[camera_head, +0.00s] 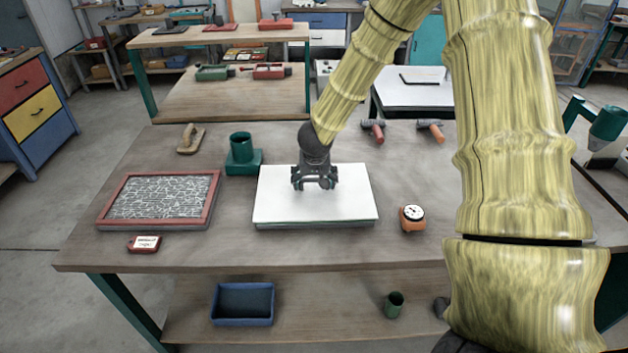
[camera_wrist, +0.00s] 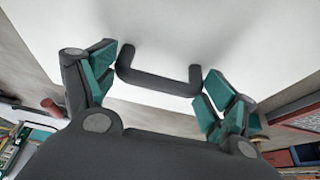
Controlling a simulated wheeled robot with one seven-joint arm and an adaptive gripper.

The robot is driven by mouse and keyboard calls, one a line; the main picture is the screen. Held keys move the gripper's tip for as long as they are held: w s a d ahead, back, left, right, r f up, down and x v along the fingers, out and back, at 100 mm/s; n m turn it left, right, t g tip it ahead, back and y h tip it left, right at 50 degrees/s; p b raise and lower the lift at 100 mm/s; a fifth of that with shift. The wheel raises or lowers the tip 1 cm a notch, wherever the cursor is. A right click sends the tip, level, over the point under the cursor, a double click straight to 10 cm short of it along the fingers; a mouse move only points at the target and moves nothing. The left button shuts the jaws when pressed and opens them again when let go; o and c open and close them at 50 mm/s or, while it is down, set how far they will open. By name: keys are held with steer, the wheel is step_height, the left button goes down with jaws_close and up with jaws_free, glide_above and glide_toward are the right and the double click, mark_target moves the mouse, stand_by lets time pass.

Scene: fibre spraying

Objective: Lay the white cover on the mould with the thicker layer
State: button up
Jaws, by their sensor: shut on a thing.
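The white cover (camera_head: 275,205) is a flat pale panel in the middle of the workbench, and it fills much of the wrist view (camera_wrist: 235,35). It has a dark bar handle (camera_wrist: 160,84). My gripper (camera_head: 316,184) is over the middle of the cover, shut on the handle, with its teal-padded fingers at the handle's two ends. A darker edge shows under the cover's front; I cannot tell whether it rests on that or hangs just above. A mould (camera_head: 158,197) with a red frame and a pale, fibrous layer lies to the left. Any mould under the cover is hidden.
A green cup-shaped holder (camera_head: 241,150) stands just behind the cover's left corner. A round dial gauge (camera_head: 412,214) is close on the right. Bare bench lies in front.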

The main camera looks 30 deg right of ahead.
steer(key=o, duration=1.1)
steer(key=shift+d+f, duration=0.1)
steer(key=p+v, duration=0.1)
steer(key=v, duration=1.1)
steer(key=shift+w+p, duration=0.1)
steer(key=shift+p, duration=0.2)
